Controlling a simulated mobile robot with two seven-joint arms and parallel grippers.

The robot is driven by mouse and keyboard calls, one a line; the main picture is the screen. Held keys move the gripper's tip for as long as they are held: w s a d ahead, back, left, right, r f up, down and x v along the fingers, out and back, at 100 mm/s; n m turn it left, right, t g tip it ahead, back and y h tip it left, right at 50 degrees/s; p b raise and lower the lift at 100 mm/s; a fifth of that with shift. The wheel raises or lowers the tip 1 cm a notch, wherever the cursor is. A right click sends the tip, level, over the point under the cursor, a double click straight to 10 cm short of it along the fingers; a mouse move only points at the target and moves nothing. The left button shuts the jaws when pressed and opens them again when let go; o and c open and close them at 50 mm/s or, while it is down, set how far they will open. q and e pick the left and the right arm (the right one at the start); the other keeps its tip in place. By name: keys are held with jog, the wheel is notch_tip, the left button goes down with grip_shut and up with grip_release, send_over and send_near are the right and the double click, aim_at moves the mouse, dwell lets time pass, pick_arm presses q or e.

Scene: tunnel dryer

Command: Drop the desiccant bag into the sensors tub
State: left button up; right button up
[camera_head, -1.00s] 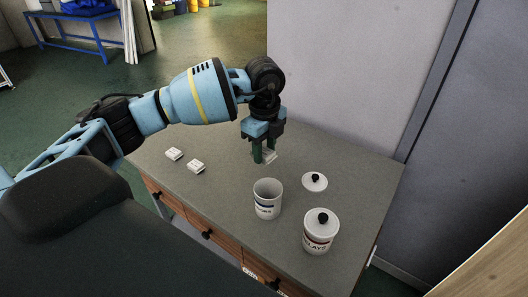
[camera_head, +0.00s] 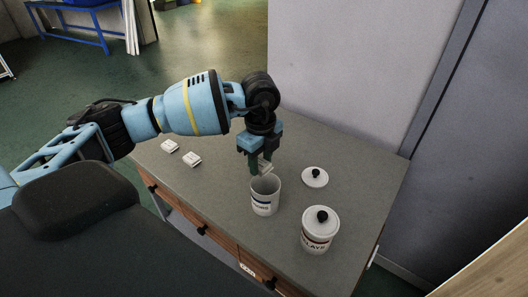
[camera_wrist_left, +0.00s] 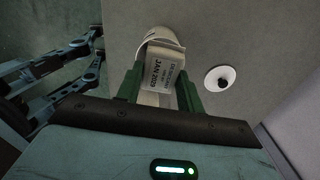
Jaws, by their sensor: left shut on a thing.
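My left gripper (camera_head: 261,167) is shut on a small white desiccant bag (camera_head: 265,165) with printed text. The bag also shows between the green fingers in the left wrist view (camera_wrist_left: 160,72). My right gripper is not in view.
A lidded white tub (camera_head: 319,238) labelled RELAYS stands to the right on the grey cabinet top (camera_head: 350,180). A loose white lid with a black knob (camera_head: 315,177) lies behind it. Two more white bags (camera_head: 170,146) (camera_head: 192,160) lie at the left. A wall rises behind.

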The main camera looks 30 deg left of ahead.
aim_at(261, 163)
pick_arm(q)
jog(key=o, duration=1.1)
jog(key=shift+c, duration=0.2)
jog(key=shift+r, duration=0.15)
notch_tip(261, 163, up, 8)
jog(key=shift+f, duration=0.15)
